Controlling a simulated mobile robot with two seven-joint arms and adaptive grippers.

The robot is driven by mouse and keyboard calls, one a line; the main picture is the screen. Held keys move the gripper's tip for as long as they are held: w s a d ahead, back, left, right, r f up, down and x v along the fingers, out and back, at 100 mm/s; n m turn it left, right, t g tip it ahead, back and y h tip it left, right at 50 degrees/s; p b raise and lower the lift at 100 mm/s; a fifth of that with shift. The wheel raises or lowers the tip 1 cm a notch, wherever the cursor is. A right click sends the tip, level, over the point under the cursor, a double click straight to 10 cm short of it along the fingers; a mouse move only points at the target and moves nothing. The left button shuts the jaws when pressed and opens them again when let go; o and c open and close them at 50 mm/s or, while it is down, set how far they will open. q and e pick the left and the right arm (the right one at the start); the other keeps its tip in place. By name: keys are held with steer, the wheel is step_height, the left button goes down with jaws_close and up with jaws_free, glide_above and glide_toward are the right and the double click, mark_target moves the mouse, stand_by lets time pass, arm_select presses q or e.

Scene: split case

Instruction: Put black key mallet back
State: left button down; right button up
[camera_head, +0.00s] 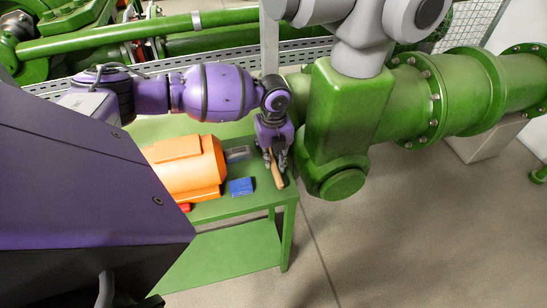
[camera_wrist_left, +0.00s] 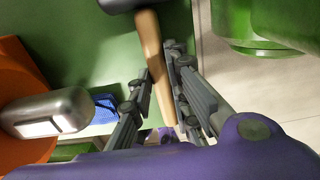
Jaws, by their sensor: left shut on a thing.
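The mallet's light wooden handle (camera_head: 276,172) shows in the head view at the right end of the green table (camera_head: 262,196). In the left wrist view the wooden handle (camera_wrist_left: 152,55) runs up to a dark head (camera_wrist_left: 122,3), cut off by the top edge. My left gripper (camera_head: 274,150) is shut on the handle; its two grey fingers (camera_wrist_left: 165,105) lie on either side of it. I cannot tell whether the mallet touches the tabletop. The mallet's head is hidden or hard to make out in the head view. My right gripper is not in view.
A large green pipe and valve (camera_head: 343,115) stand close on the right. Floor in front is clear.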

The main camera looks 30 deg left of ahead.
arm_select(q)
steer(key=shift+f, duration=0.3)
steer(key=c, duration=1.1)
jaws_free()
steer(key=shift+r, duration=0.1)
steer(key=shift+r, duration=2.9)
steer(key=shift+s+d+f, duration=0.1)
